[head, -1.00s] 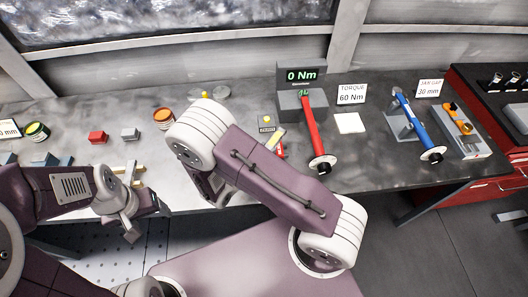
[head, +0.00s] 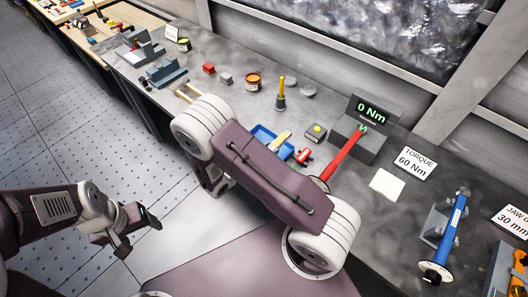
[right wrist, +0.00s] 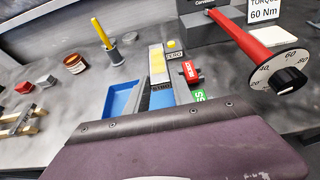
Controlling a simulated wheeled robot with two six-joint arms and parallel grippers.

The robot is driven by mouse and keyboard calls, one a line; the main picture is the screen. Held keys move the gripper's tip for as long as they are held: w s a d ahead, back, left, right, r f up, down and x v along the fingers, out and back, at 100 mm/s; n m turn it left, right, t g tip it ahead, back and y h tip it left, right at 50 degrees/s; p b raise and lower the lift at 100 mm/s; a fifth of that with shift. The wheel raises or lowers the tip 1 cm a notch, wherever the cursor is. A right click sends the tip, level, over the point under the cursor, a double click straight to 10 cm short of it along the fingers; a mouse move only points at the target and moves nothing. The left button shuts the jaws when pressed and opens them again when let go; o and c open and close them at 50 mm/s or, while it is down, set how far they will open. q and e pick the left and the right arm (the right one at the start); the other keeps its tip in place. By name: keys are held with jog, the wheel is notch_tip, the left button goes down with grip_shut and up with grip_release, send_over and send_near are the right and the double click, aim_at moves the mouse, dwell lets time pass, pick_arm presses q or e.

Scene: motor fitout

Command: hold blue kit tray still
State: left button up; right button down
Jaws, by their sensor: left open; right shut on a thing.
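The blue kit tray (head: 262,133) lies on the grey bench top, partly covered by my right arm. In the right wrist view the blue tray (right wrist: 121,100) shows just beyond the dark-edged body of my right gripper (right wrist: 155,122). A pale strip with a yellow top (right wrist: 158,64) and a red part (right wrist: 190,72) are at the tray's right. My left gripper (head: 134,243) is open and empty over the floor, well away from the tray.
A red torque wrench (head: 345,153) rests at a stand reading 0 Nm. A blue wrench (head: 452,228) stands further right. A yellow-handled tool (head: 281,90) stands upright behind the tray. An orange tin (head: 253,82) and a red block (head: 209,68) sit left of it.

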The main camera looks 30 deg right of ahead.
notch_tip(320, 180, down, 4)
jog(key=b, duration=0.3)
jog(key=shift+w+f+b, duration=0.1)
jog(key=shift+f+b, duration=0.1)
jog(key=shift+b, duration=0.2)
jog(key=shift+w+f, duration=0.2)
jog(key=shift+f, duration=0.25)
pick_arm(q)
jog(key=f, duration=0.4)
jog(key=shift+w+f, duration=0.1)
jog(key=shift+w, duration=0.15)
pick_arm(e)
jog(key=shift+r, duration=0.1)
